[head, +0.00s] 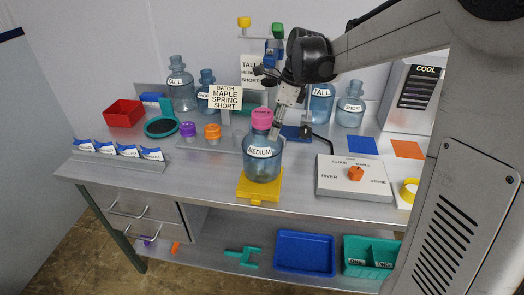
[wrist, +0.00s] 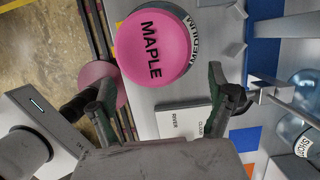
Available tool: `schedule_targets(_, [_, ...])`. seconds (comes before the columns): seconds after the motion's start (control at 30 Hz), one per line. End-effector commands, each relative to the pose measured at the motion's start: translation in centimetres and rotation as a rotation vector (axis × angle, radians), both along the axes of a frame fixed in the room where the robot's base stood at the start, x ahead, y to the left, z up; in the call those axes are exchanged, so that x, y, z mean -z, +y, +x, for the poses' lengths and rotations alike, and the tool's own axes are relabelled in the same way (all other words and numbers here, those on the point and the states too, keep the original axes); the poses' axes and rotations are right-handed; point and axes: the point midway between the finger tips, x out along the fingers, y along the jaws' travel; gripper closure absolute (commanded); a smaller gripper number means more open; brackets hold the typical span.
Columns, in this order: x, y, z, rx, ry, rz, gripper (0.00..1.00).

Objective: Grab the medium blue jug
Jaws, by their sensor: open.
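The medium blue jug (head: 263,166) stands upright on a yellow pad (head: 246,190) near the front of the bench. It is translucent blue, with a white MEDIUM label and a pink cap (head: 262,118). In the wrist view the cap (wrist: 152,50) reads MAPLE from above, and part of the MEDIUM label (wrist: 196,40) shows beside it. In the wrist view my gripper (wrist: 160,78) is open, one dark finger to each side of the cap. Contact with the jug cannot be told.
A sign (head: 225,97) reads batch, maple, spring, short. Tall jugs (head: 181,90) (head: 321,106) and short jugs (head: 350,108) stand behind. A selector panel (head: 353,178) lies right of the jug. A purple cap (head: 188,129) and an orange cap (head: 212,131) stand left.

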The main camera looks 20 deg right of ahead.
Motion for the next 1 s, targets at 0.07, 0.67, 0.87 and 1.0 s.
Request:
schedule_targets(0.07, [0.0, 0.3, 0.2, -0.001, 0.0, 0.0, 0.13])
schedule_targets(0.67, [2.7, 4.3, 2.2, -0.002, -0.001, -0.001, 0.13])
schedule_targets(0.87, [2.9, 4.4, 2.2, -0.001, -0.001, -0.001, 0.13])
schedule_targets(1.0, [2.9, 4.3, 2.1, -0.001, -0.001, -0.001, 0.26])
